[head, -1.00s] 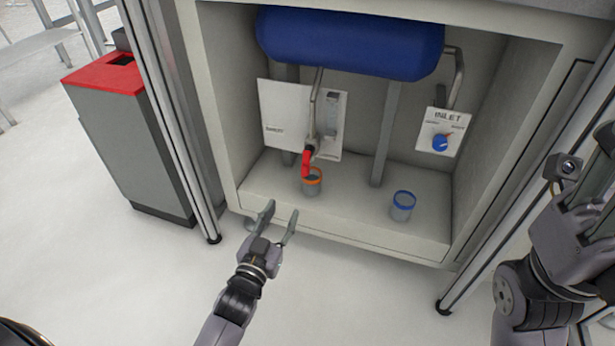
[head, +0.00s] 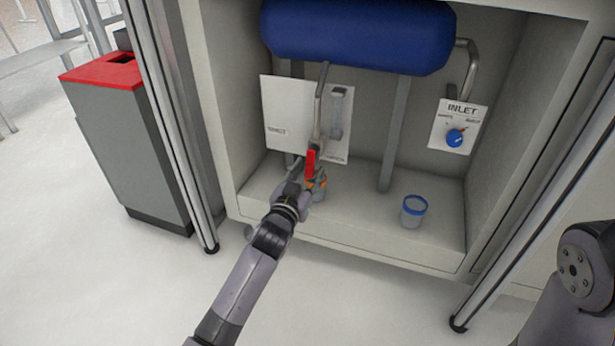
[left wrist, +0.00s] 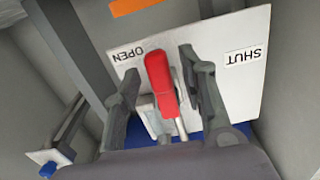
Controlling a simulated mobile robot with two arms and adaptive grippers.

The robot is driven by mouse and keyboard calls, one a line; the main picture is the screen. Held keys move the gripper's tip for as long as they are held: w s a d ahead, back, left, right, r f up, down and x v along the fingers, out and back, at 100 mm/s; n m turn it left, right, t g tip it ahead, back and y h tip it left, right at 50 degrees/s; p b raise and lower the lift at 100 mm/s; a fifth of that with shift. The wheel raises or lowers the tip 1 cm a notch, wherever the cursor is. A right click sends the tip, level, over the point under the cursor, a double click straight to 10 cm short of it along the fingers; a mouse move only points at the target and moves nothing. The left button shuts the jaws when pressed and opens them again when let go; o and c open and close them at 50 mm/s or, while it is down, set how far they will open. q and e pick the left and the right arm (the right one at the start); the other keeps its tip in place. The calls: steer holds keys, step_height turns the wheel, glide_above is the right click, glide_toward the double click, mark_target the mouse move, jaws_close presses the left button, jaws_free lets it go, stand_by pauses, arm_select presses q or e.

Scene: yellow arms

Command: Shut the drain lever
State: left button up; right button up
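The red drain lever (head: 310,164) sits on the drain pipe in the open cabinet. In the left wrist view the lever (left wrist: 159,82) stands between the fingers of my left gripper (left wrist: 158,66), with gaps visible on both sides. That gripper is open. The white panel (left wrist: 235,85) behind it reads OPEN and SHUT upside down, and the lever lies nearer OPEN. In the head view my left gripper (head: 304,182) is at the lever, its fingers partly hidden. My right gripper is out of view; only a part of the right arm shows at the right edge.
An orange-rimmed cup (head: 319,184) is partly hidden behind my left gripper. A blue-rimmed cup (head: 413,211) stands on the cabinet floor to the right. The blue tank (head: 358,38) hangs above. The inlet panel with a blue knob (head: 455,138) is at right. A red-topped bin (head: 125,140) stands left.

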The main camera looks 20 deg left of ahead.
arm_select(q)
steer(key=shift+c, duration=0.4)
jaws_close()
stand_by(0.5)
